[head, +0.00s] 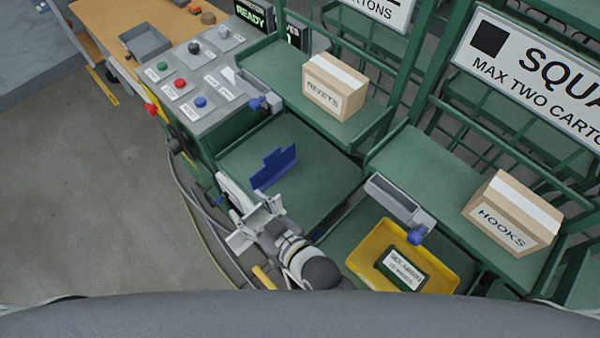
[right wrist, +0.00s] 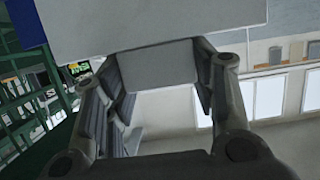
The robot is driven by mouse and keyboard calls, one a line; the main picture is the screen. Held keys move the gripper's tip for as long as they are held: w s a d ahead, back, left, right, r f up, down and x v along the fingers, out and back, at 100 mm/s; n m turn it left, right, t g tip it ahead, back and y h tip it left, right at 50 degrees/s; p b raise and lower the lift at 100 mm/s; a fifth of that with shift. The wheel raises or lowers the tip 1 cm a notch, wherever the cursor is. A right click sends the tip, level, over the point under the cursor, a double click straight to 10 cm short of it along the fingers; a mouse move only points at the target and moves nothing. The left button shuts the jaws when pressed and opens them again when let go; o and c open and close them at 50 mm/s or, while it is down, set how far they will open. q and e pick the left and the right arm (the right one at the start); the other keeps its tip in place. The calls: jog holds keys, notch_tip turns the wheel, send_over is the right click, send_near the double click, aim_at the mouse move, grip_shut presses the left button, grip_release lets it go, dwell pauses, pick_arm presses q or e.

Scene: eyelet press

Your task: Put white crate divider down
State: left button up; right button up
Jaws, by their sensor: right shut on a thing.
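The white crate divider (head: 233,190) is a thin pale panel, seen nearly edge-on at the left edge of the green bench in the head view. My right gripper (head: 252,222) is shut on it and partly hides it. In the right wrist view the divider (right wrist: 180,18) fills the top as a broad pale sheet, its lower part between the fingers (right wrist: 160,75). I cannot tell whether its lower edge touches anything. My left gripper is not in view.
A blue stepped panel (head: 276,168) is on the green bench top (head: 325,178), with bare surface around it. A yellow crate (head: 448,266) holds a labelled green box (head: 402,268). Cartons marked RIVETS (head: 332,92) and HOOKS (head: 505,222) sit on shelves. A button console (head: 215,75) stands behind left.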

pick_arm(q)
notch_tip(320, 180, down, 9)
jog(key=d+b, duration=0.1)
jog(key=b, duration=0.7)
pick_arm(e)
jog(key=w+d+f, duration=0.3)
jog(key=w+d, duration=0.7)
jog(key=shift+w+d+f, duration=0.25)
jog(key=shift+w+d, duration=0.05)
pick_arm(q)
jog(key=shift+b, duration=0.35)
pick_arm(e)
jog(key=shift+f, duration=0.1)
jog(key=o, duration=1.2)
jog(key=shift+f, duration=0.1)
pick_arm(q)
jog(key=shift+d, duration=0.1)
